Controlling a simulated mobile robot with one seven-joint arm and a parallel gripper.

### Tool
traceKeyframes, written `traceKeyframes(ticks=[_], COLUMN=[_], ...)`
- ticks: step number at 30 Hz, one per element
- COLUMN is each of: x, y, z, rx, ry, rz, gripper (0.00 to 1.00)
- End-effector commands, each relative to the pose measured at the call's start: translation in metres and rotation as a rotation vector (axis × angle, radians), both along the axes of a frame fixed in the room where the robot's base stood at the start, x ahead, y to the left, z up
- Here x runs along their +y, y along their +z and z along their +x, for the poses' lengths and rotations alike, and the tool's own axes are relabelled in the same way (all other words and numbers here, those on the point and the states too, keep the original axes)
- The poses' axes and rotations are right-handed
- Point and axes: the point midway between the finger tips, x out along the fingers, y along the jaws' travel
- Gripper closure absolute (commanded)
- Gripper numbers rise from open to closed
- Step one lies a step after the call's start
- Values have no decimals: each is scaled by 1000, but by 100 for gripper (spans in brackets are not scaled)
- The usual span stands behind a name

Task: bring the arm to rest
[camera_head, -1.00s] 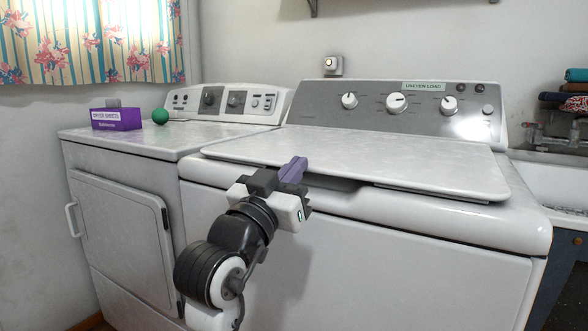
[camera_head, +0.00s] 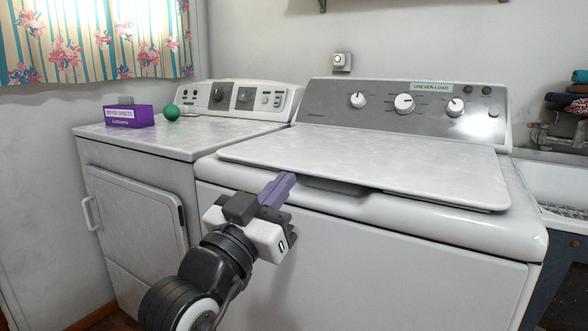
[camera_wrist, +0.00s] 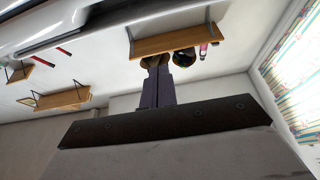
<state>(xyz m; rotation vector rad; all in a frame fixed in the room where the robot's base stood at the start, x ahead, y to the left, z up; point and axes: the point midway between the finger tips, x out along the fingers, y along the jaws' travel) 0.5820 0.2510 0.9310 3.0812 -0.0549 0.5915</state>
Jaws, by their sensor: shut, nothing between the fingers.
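My gripper (camera_head: 277,190) is in front of the washer (camera_head: 400,255), just below the front edge of its shut lid (camera_head: 370,165). Its purple-grey fingers are together and nothing is between them. In the head view the fingers overlap the washer's front rim, and I cannot tell whether they touch it. In the wrist view the shut fingers (camera_wrist: 158,88) point toward a wall with shelves. My arm reaches up to the gripper from the lower left.
The dryer (camera_head: 140,200) stands left of the washer, with a purple box (camera_head: 129,116) and a green ball (camera_head: 172,112) on top. A sink (camera_head: 555,185) is at the right. In the wrist view, a wooden shelf (camera_wrist: 178,43) shows beyond the fingers.

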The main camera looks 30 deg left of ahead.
Motion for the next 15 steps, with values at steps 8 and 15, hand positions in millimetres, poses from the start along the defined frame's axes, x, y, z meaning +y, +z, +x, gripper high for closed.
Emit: traceKeyframes(ticks=[8, 15], x=[1, 50], y=[-3, 27], z=[-9, -49], rx=[-1, -209], ry=[2, 251], rz=[-1, -40], gripper=[100, 100])
